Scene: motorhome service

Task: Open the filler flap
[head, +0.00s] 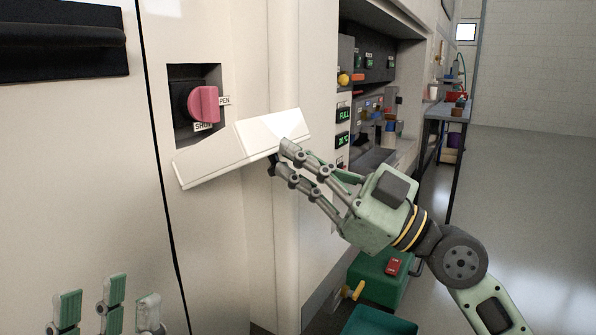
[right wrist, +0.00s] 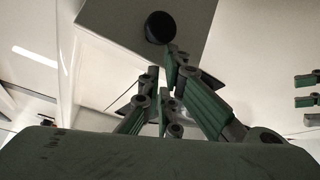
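The filler flap (head: 238,148) is a thick white panel that stands out from the cream vehicle wall, tilted, below a recessed pink knob (head: 206,104). My right gripper (head: 283,158) is at the flap's right-hand end, with its fingertips at or just under the lower edge. In the right wrist view, its fingers (right wrist: 160,65) lie close to a round black part (right wrist: 160,27) on a pale panel; whether they grip anything is unclear. My left gripper (head: 106,305) is at the bottom left, fingers up and spread, empty and apart from the flap. What lies behind the flap is hidden.
Labels beside the pink knob are partly covered; one ends in "PEN". A black slot (head: 62,50) is at upper left. Right of the flap is an open service bay with a green "FULL" display (head: 344,115). A green box (head: 378,282) stands low down. The floor at right is clear.

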